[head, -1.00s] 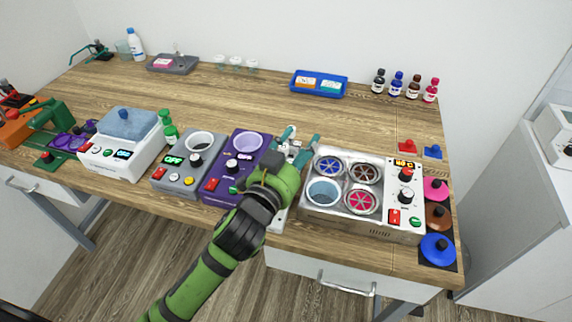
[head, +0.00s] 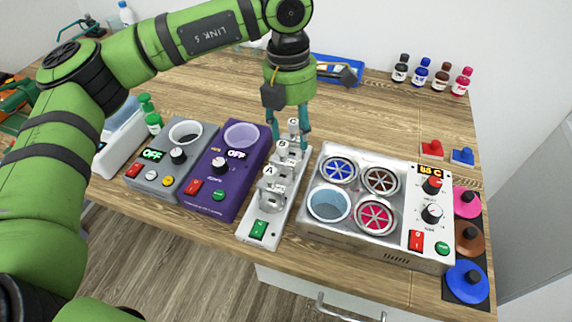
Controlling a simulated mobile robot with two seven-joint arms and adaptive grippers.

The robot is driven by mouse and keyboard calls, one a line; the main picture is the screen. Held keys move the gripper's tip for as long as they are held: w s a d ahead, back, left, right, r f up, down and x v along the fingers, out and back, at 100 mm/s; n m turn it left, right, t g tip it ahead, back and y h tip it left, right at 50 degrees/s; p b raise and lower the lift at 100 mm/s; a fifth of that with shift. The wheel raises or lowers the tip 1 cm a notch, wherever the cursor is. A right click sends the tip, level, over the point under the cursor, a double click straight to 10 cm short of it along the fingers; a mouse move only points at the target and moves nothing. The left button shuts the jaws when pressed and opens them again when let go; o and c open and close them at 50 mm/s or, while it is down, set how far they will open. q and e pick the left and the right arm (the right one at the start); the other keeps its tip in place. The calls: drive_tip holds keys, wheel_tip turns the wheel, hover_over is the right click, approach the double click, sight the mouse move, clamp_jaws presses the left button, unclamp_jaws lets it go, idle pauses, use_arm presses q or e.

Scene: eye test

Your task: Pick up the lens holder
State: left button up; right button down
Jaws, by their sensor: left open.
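I cannot tell for sure which thing is the lens holder. A narrow white stand (head: 250,236) in the middle carries a row of clear-grey holders with letter tags A, B and C. The front holder (head: 274,198) has tag A, the middle holder (head: 283,165) tag B. The rear one, tag C (head: 293,126), shows between my fingers. My left gripper (head: 290,132) points down over the stand's rear end, its teal fingers open on either side of tag C in the picture. Contact cannot be told, and the gripper partly hides the rear holder. My right gripper is not in view.
A purple device (head: 225,196) and a grey device (head: 184,183) stand close left of the stand. A silver heater box (head: 394,246) with round wells stands close right. A blue tray (head: 337,68) and several dark bottles (head: 421,72) are behind. The wood between is clear.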

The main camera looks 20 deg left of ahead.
sight(282, 144)
use_arm(q)
drive_tip(key=shift+w+a+r+y, duration=0.1)
drive_tip(key=shift+w+a+y, duration=0.1)
drive_tip(key=shift+a, duration=0.25)
drive_tip(key=shift+w+a+r+y, duration=0.1)
drive_tip(key=shift+a+y, duration=0.1)
drive_tip(key=shift+a, duration=0.25)
drive_tip(key=shift+a+f+p, duration=0.15)
drive_tip(key=shift+a+p, duration=0.05)
drive_tip(key=shift+p, duration=0.1)
wheel_tip(282, 144, down, 6)
drive_tip(key=p, duration=0.2)
drive_tip(key=shift+s+a+r+p, duration=0.1)
drive_tip(key=shift+r+p, duration=0.15)
drive_tip(key=shift+p, duration=0.15)
drive_tip(key=shift+f, duration=0.4)
clamp_jaws()
